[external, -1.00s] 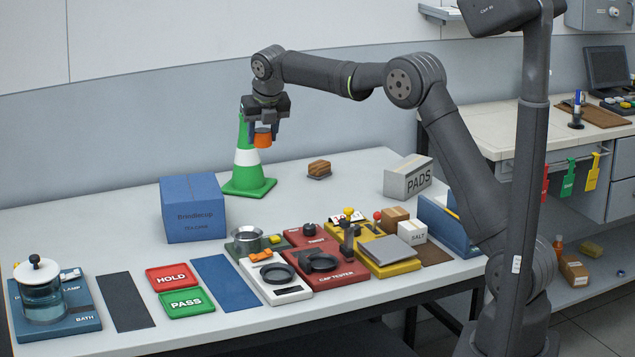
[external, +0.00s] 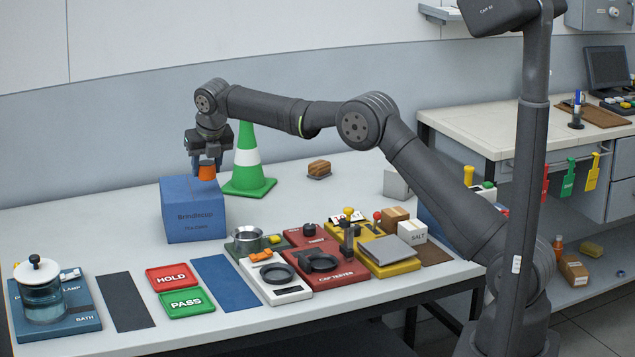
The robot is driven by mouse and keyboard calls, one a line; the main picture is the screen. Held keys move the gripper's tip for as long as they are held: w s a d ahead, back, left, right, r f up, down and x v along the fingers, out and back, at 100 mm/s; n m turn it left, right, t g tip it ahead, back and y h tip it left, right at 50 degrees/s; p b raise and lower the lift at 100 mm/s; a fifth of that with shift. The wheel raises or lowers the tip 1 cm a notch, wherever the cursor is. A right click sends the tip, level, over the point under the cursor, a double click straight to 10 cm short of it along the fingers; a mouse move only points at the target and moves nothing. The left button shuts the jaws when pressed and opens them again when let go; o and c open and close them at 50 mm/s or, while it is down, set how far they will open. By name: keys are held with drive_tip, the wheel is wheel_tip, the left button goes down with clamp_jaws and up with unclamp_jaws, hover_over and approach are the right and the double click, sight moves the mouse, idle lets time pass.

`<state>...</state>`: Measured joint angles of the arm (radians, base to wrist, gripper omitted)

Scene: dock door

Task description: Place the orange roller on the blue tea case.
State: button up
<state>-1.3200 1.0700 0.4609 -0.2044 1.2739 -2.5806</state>
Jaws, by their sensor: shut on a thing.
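The blue tea case (external: 193,218) is a box standing on the table at left of centre. My gripper (external: 206,172) points down over the top of the case, toward its right rear part. It is shut on the orange roller (external: 207,173), which shows between the fingers. The roller is at or just above the case's top face; I cannot tell whether it touches.
A green cone (external: 248,165) with a white band stands just right of and behind the case. Trays marked HOLD (external: 172,278) and PASS (external: 187,303) lie in front.

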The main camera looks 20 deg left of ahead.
sight(207, 179)
drive_tip(key=shift+f, duration=1.8)
drive_tip(key=shift+f, duration=0.1)
drive_tip(key=o, duration=1.1)
drive_tip(key=shift+f, duration=0.1)
drive_tip(key=shift+c, duration=0.2)
drive_tip(key=v, duration=1.2)
